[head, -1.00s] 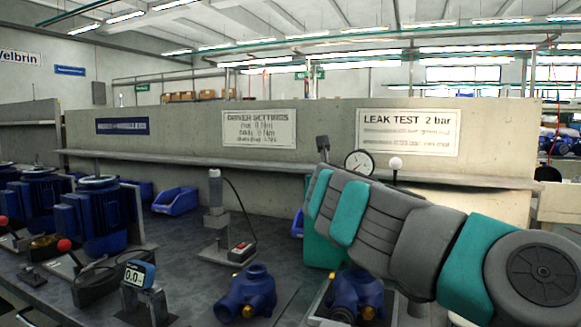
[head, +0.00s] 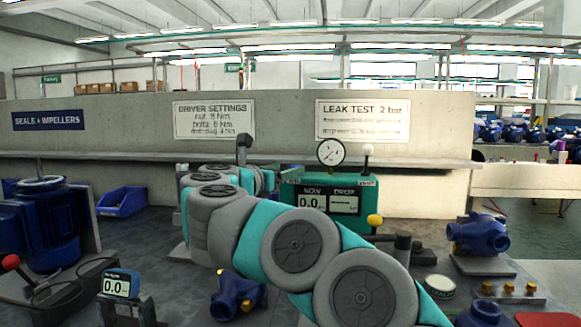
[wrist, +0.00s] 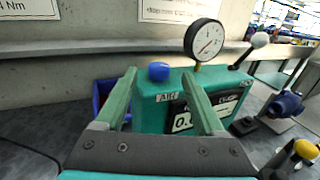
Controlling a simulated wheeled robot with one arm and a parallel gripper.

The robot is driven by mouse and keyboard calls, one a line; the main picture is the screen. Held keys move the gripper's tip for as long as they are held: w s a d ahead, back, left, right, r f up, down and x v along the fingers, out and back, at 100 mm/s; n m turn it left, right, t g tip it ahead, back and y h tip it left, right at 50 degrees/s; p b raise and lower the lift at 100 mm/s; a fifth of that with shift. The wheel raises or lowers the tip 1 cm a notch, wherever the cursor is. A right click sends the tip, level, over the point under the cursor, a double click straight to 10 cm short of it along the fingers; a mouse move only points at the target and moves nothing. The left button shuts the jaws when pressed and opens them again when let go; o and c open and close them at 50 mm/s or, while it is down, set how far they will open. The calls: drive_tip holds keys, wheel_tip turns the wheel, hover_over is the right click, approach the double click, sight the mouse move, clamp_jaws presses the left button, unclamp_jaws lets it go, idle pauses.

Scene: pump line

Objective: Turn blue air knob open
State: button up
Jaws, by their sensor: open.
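The blue air knob (wrist: 158,71) sits on top of the teal leak test unit (wrist: 150,108), above a label reading "AIR" in the wrist view. My gripper (wrist: 159,76) is open and empty, and its two green fingers appear on either side of the knob. I cannot tell whether the fingers reach as far as the knob. In the head view the teal unit (head: 340,183) shows a 0.0 display, and my arm hides its left part. The knob cannot be made out there, and my fingers are hidden behind my arm.
A pressure gauge (wrist: 205,39) stands on the unit, right of the knob. A white-balled lever (wrist: 260,40) is at its right. A blue bin (head: 122,201) lies left on the bench. A blue pump body (head: 238,295) is in front, another (head: 480,234) at right.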

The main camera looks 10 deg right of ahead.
sight(296, 165)
drive_tip(key=x, duration=0.5)
drive_tip(key=shift+w+d+p, duration=0.25)
drive_tip(key=shift+w+p, duration=0.1)
clamp_jaws()
